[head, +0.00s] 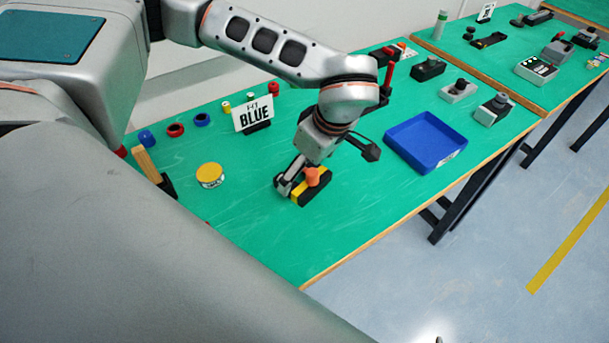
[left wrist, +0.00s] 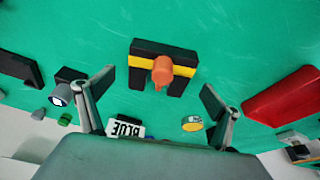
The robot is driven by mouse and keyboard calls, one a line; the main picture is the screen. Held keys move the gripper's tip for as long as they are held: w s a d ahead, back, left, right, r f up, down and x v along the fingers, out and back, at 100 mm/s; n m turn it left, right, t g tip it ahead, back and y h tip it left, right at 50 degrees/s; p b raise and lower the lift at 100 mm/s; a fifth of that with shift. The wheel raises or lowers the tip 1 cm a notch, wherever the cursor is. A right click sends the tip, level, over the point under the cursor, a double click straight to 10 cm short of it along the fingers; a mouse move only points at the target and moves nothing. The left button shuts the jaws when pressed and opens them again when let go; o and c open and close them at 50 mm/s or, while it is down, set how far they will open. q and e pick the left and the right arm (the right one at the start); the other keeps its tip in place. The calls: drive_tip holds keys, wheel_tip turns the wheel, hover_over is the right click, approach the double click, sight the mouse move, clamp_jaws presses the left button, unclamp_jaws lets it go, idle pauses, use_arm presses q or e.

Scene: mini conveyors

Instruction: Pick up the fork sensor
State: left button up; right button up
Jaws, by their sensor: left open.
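The fork sensor (head: 311,185) is a black fork-shaped block with a yellow band and an orange knob, lying on the green table. It also shows in the left wrist view (left wrist: 162,65), upper middle, with its two prongs pointing down in the picture. My left gripper (head: 290,181) is low over the table at the sensor, partly hiding it in the head view. In the left wrist view its open fingers (left wrist: 157,82) stand apart on either side of the sensor, with nothing held. My right gripper is not in view.
A blue tray (head: 427,142) stands right of the sensor. A yellow-topped can (head: 209,175) and a BLUE sign (head: 254,114) stand to the left and behind. A red object (left wrist: 283,95) lies right in the left wrist view. The table's front edge is near; green surface in front is clear.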

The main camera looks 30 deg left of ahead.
use_arm(q)
drive_tip(key=shift+x, duration=1.25)
drive_tip(key=shift+a, duration=0.1)
drive_tip(key=c, duration=1.4)
drive_tip(key=shift+r, duration=0.2)
